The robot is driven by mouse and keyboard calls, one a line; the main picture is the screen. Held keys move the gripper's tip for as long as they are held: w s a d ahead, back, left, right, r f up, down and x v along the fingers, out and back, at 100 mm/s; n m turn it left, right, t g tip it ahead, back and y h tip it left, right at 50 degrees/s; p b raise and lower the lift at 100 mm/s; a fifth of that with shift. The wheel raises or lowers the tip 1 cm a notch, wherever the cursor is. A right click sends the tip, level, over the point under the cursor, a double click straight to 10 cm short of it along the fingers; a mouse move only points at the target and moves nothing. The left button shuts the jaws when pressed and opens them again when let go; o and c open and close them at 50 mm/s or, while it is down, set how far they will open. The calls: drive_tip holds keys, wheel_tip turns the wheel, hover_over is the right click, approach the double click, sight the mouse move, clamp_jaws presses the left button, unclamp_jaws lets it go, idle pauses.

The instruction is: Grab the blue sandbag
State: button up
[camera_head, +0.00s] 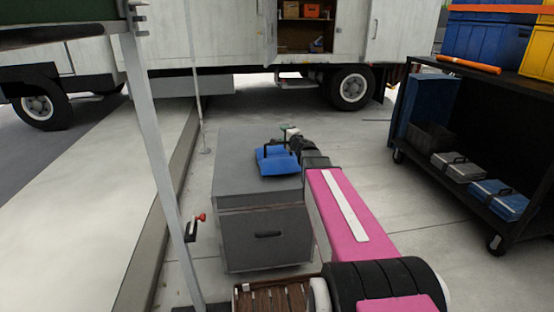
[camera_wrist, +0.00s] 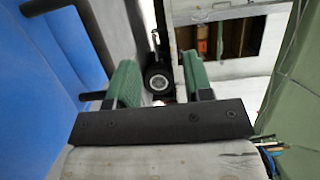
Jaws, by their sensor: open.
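The blue sandbag (camera_head: 279,165) lies on top of a grey case (camera_head: 232,185) in the head view, with a black handle standing up from it. The sandbag (camera_wrist: 40,75) also fills the left side of the wrist view, and its black strap shows beside my left finger. My gripper (camera_head: 290,133) is just behind and right of the sandbag's top in the head view. In the wrist view, my gripper (camera_wrist: 160,80) has its two green-padded fingers apart, with only distant background seen between them. I cannot tell whether a finger touches the strap.
A black cart (camera_head: 465,170) with blue and yellow bins stands at the right. A white truck (camera_head: 230,35) is at the back. A grey metal pole (camera_head: 158,150) rises at the left of the case. Floor between case and cart is clear.

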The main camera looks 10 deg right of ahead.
sight(276, 151)
wheel_tip(276, 151, down, 8)
drive_tip(key=shift+r, duration=0.2)
drive_tip(key=shift+w+a+r, duration=0.1)
drive_tip(key=shift+w+a, duration=0.1)
drive_tip(key=shift+w, duration=0.5)
drive_tip(key=shift+x, duration=3.05)
drive_tip(key=shift+s, duration=0.1)
drive_tip(key=shift+c, duration=0.4)
clamp_jaws()
drive_tip(key=shift+r, duration=0.15)
